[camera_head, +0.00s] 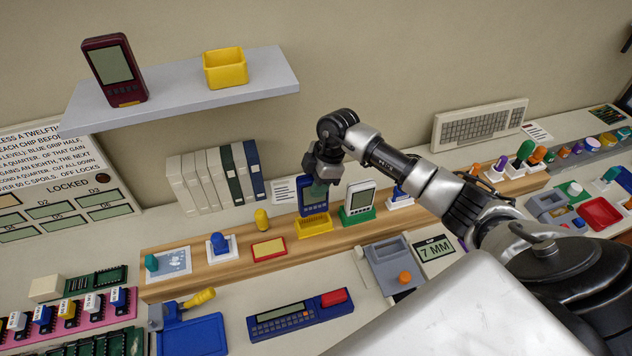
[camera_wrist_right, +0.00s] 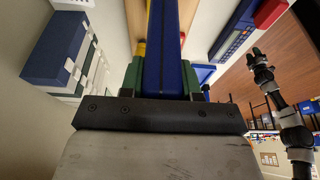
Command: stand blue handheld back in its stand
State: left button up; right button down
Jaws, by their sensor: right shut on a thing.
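The blue handheld (camera_head: 313,203) is upright over the yellow stand (camera_head: 313,228) on the wooden strip. Its lower end meets or is just above the stand; I cannot tell whether it is seated. My right gripper (camera_head: 321,184) is shut on its upper part and hides some of its front. In the right wrist view, the blue handheld (camera_wrist_right: 163,60) is edge-on between the green fingertips, and a bit of yellow shows beside it. What seems to be my left gripper (camera_wrist_right: 259,58) is far off at the right there, too small to read.
A white handheld in a green stand (camera_head: 358,202) is close on the right. Binders (camera_head: 215,178) stand behind. A dark red handheld (camera_head: 114,70) is on the shelf (camera_head: 180,92).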

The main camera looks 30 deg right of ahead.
aim_at(317, 201)
jog(key=shift+f+b, duration=0.45)
jog(key=shift+f, duration=1)
jog(key=shift+p, duration=0.35)
dwell(0.4)
jog(key=shift+f, duration=0.15)
dwell(0.3)
jog(key=shift+f+b, duration=0.5)
jog(key=shift+f, duration=0.5)
jog(key=shift+f+b, duration=0.4)
jog(key=shift+f, duration=0.4)
